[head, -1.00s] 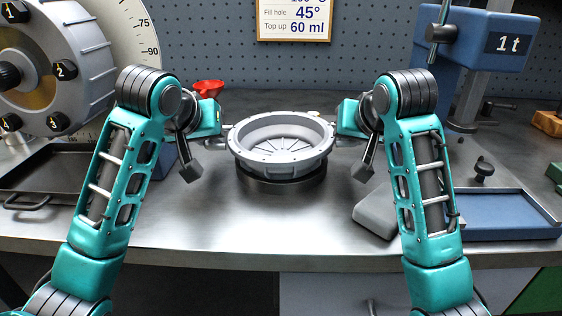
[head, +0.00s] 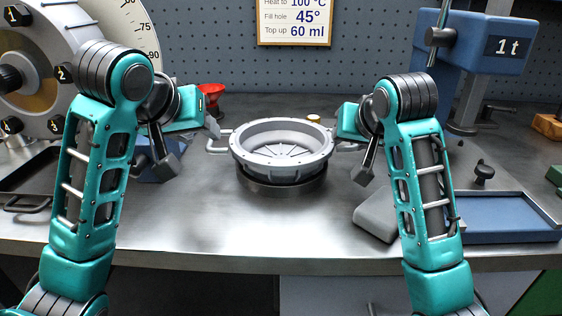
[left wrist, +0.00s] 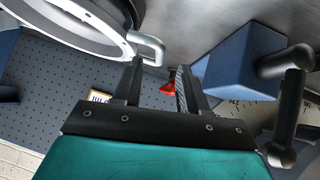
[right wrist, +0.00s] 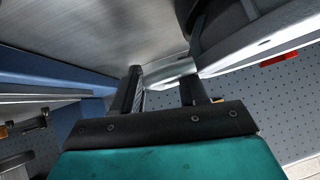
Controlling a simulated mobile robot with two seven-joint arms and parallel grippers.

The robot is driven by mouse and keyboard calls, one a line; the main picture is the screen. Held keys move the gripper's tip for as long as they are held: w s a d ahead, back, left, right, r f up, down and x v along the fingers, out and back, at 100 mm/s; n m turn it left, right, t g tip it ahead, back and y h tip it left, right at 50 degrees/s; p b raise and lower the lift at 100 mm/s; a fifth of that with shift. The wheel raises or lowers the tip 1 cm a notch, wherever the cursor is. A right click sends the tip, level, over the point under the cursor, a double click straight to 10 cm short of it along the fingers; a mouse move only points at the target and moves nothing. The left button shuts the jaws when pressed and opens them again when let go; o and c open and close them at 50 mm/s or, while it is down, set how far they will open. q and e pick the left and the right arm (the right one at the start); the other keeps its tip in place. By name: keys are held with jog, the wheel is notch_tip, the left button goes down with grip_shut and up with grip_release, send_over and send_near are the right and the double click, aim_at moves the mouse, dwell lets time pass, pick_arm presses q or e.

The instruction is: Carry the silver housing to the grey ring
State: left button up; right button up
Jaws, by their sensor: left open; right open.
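The silver housing (head: 283,143), a round ribbed bowl with side handles, sits over the dark grey ring (head: 285,188) in mid-bench. Whether it is fully seated all round cannot be told. My left gripper (head: 214,129) is open and empty, just left of the housing's left handle (head: 216,142); that handle also shows near one fingertip in the left wrist view (left wrist: 147,47). My right gripper (head: 347,142) is open at the right handle, which lies between its fingers in the right wrist view (right wrist: 168,74). My right arm partly hides that handle in the head view.
A red funnel (head: 211,90) stands behind my left gripper. A blue tray (head: 510,236) and a grey wedge-shaped block (head: 374,212) lie at right. A dark tray (head: 22,180) and a large numbered drum (head: 40,75) are at left. The bench front is clear.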

notch_tip(320, 180, down, 2)
jog(key=shift+f, duration=0.15)
jog(key=shift+s+g, duration=0.15)
jog(key=shift+g, duration=0.15)
pick_arm(q)
jog(key=shift+v, duration=0.9)
pick_arm(e)
jog(key=w+a+r+v, duration=0.1)
jog(key=v, duration=0.8)
jog(key=shift+d, duration=0.4)
jog(key=shift+s+r, duration=0.15)
